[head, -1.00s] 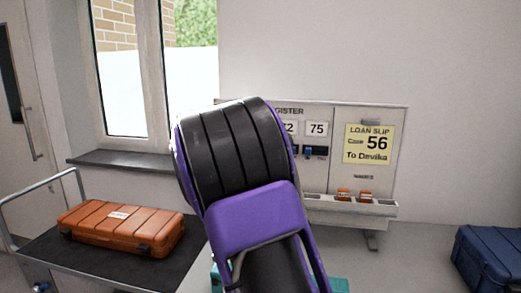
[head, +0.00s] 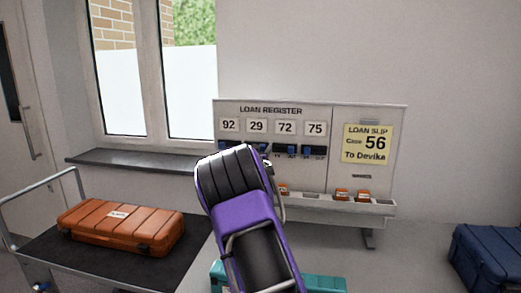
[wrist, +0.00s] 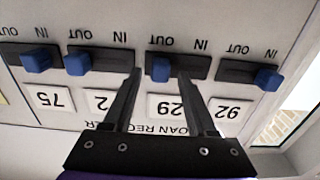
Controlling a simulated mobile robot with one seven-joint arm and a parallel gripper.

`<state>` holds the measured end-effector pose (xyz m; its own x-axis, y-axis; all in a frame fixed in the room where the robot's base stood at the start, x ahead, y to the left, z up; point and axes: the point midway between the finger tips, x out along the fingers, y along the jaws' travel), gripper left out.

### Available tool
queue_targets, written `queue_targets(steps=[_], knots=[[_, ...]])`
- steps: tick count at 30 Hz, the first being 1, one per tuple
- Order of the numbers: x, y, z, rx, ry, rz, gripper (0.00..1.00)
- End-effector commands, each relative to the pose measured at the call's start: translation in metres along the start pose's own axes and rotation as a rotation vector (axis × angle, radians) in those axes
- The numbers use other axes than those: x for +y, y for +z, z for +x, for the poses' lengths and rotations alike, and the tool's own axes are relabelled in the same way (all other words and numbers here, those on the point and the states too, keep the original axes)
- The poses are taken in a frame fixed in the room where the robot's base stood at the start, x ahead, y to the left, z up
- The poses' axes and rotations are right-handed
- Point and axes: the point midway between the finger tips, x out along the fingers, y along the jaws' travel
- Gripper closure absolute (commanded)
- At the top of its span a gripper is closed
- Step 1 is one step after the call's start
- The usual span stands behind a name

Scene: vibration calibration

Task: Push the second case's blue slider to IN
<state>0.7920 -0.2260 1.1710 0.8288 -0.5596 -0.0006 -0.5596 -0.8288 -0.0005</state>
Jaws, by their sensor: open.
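The loan register board (head: 318,112) stands against the wall, with plates 92, 29, 72 and 75 from left to right in the head view. The wrist view shows it upside down. The second case's plate 29 (wrist: 165,105) has a dark slot with a blue slider (wrist: 160,69) at its OUT end. My gripper (wrist: 159,75) is open, its two fingertips on either side of this slider. Whether they touch it I cannot tell. In the head view my arm hides this slider and the gripper's fingers.
Neighbouring sliders sit close by: 92's (wrist: 268,79) at IN, 72's (wrist: 78,64) at OUT. A loan slip (head: 368,144) reads Case 56, To Devika. A tray (head: 330,205) with orange items juts out below. An orange case (head: 120,228) lies on a trolley; a blue case (head: 490,255) stands right.

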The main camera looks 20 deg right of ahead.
Motion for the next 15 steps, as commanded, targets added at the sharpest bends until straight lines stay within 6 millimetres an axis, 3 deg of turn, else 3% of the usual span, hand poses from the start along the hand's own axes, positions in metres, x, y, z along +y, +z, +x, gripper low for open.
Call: queue_targets(steps=[7, 15], knots=[[0.0001, 0.0001, 0.0004, 0.000, 0.000, 0.000, 0.44], [0.0001, 0.0000, 0.0002, 0.000, 0.000, 0.000, 0.93]])
